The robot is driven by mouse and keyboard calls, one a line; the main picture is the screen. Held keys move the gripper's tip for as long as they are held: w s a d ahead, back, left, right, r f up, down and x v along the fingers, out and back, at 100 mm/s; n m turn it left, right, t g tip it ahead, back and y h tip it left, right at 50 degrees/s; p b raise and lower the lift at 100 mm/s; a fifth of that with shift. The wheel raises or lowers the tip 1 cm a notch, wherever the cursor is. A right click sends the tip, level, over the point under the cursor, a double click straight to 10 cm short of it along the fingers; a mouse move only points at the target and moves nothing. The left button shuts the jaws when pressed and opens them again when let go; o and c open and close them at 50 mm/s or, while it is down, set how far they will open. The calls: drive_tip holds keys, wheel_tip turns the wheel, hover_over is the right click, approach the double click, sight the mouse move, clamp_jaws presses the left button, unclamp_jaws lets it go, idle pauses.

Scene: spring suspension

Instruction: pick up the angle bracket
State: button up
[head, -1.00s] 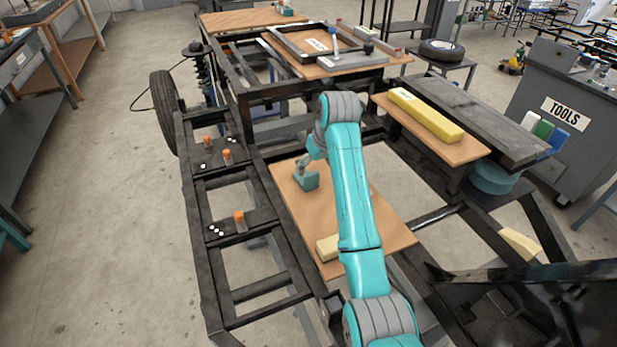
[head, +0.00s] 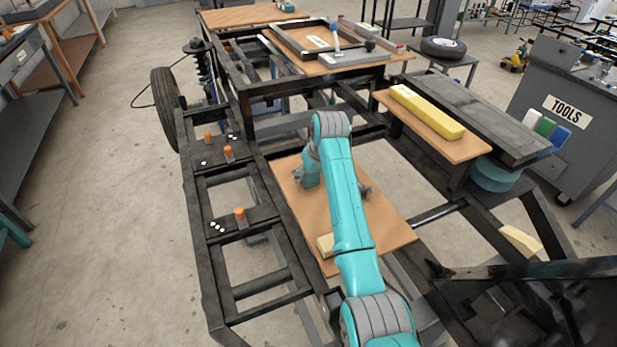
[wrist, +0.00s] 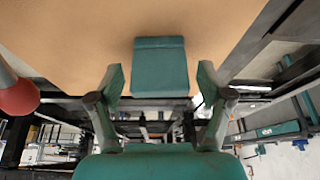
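The angle bracket (wrist: 160,67) is a green, block-like piece with a raised back face. It lies on the tan board near the centre of the wrist view. My gripper (wrist: 160,84) is open, with one finger to the left and one to the right of the bracket's near end. There is a visible gap on each side, and I see no contact. In the head view my arm hides most of the gripper, and I cannot clearly separate the bracket from the teal wrist parts there.
The tan board (head: 385,235) sits within the dark frame (head: 197,240). A pale yellow block (head: 325,245) is at its near edge. A red rounded part (wrist: 18,97) is at the left in the wrist view. A long yellow block (head: 427,113) lies on another board at the right.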

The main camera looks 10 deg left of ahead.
drive_tip(key=c, duration=1.2)
drive_tip(key=shift+o, duration=0.2)
drive_tip(key=shift+r, duration=0.1)
